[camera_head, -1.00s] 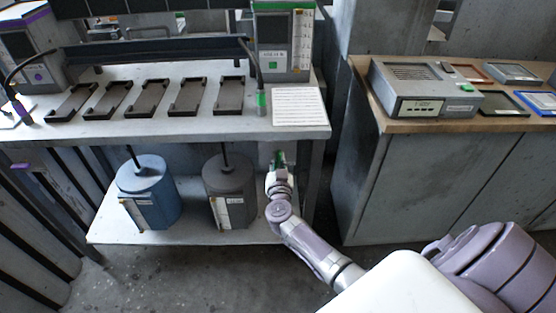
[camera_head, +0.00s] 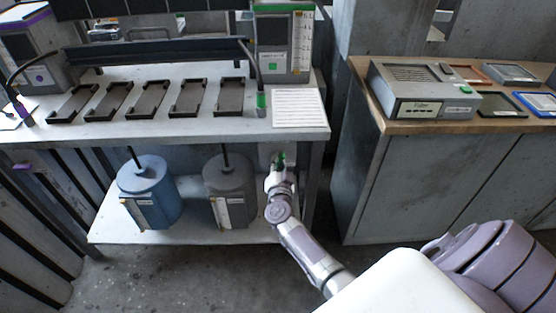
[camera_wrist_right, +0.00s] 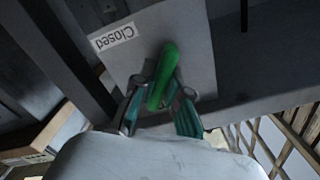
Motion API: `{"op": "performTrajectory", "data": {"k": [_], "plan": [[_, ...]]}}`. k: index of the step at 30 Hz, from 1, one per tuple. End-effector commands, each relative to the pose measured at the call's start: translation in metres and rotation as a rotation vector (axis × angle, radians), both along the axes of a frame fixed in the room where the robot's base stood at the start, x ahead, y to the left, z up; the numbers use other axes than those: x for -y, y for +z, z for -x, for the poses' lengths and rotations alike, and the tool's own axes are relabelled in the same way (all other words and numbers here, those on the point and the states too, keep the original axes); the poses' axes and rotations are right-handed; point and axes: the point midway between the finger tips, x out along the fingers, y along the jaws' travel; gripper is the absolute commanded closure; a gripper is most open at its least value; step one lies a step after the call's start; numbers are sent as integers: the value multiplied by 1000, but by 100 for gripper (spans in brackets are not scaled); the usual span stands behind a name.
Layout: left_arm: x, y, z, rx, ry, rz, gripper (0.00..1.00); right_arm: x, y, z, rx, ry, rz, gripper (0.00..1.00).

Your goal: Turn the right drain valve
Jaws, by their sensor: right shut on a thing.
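The right drain valve shows as a green handle (camera_wrist_right: 163,75) on a grey plate (camera_wrist_right: 195,35) in the right wrist view. A label reading "Closed" (camera_wrist_right: 113,37) is on that plate, upside down in this view. My right gripper (camera_wrist_right: 160,98) is shut on the green handle, with a finger on each side of it. The handle stands slightly tilted in the wrist picture. In the head view my right gripper (camera_head: 278,168) is under the right end of the bench, and the handle is mostly hidden by it. My left gripper is not in view.
A grey canister (camera_head: 229,190) stands on the lower shelf (camera_head: 190,236) just left of my right gripper, with a blue canister (camera_head: 150,190) further left. The bench top (camera_head: 190,128) overhangs the gripper. A bench leg (camera_head: 312,185) is close on its right.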

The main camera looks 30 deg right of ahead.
Motion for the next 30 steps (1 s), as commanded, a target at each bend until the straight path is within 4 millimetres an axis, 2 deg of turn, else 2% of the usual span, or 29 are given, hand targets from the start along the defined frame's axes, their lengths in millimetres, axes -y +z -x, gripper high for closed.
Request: {"op": "performTrajectory", "data": {"k": [18, 30], "plan": [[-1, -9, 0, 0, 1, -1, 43, 1, -3, 1, 304, -2, -496, 100], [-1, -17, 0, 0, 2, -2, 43, 1, -3, 1, 447, -2, -729, 100]]}}
